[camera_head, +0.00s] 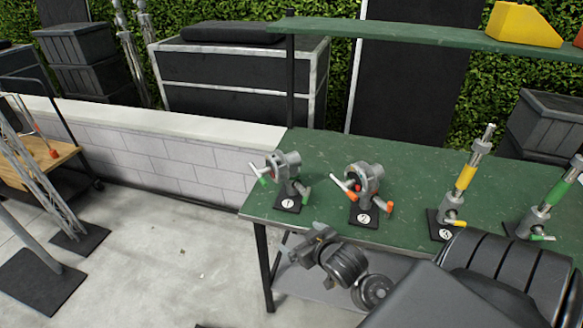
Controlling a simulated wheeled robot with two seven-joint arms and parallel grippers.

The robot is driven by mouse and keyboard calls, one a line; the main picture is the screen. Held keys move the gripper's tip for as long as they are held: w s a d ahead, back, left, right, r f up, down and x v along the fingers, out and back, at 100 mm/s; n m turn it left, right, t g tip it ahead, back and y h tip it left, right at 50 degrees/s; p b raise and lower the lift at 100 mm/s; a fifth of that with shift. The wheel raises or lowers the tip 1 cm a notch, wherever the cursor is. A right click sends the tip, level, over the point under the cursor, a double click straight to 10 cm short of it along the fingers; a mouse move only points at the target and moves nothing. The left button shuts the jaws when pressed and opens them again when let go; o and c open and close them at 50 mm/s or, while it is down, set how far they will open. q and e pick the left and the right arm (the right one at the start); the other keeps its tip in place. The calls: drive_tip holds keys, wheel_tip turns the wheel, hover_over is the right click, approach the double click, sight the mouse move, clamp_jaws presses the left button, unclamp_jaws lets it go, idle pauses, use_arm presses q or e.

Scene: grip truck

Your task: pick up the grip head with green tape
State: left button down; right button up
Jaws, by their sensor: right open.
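A grey metal grip head with green on its handles (290,164) stands on a black base marked 1, near the left end of the green table (330,146). A similar grip head with orange-red handles (365,178) stands to its right on a base marked 2. My right gripper (314,240) is open and looks empty, low in front of the table edge, below both heads in the picture. It appears apart from them. My left gripper is out of view.
Two upright metal pieces, one with yellow tape (466,178) and one with green tape (559,192), stand farther right on the table. A green shelf (400,34) runs above. A low white-topped wall (190,126) meets the table's left side. Concrete floor is open at left.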

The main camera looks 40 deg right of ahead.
sight(287, 158)
drive_tip(key=w+d+r+m+t+h, duration=0.1)
drive_tip(key=w+d+r+t, duration=0.25)
drive_tip(key=r, duration=0.25)
drive_tip(key=w+d+r+t, duration=0.2)
drive_tip(key=w+d+r, duration=0.15)
drive_tip(key=r, duration=0.25)
drive_tip(key=shift+t+h, duration=0.25)
drive_tip(key=shift+h, duration=0.05)
drive_tip(key=w+p, duration=0.1)
drive_tip(key=w, duration=0.2)
drive_tip(key=w+d+p, duration=0.1)
drive_tip(key=w, duration=0.3)
drive_tip(key=w+d+p, duration=0.1)
drive_tip(key=w, duration=0.2)
drive_tip(key=shift+w+r, duration=0.15)
drive_tip(key=shift+r, duration=0.25)
drive_tip(key=shift+w+f+p, duration=0.15)
drive_tip(key=shift+w+p, duration=0.15)
drive_tip(key=shift+w, duration=0.1)
drive_tip(key=shift+s, duration=0.1)
drive_tip(key=c, duration=1.7)
drive_tip(key=shift+c, duration=0.5)
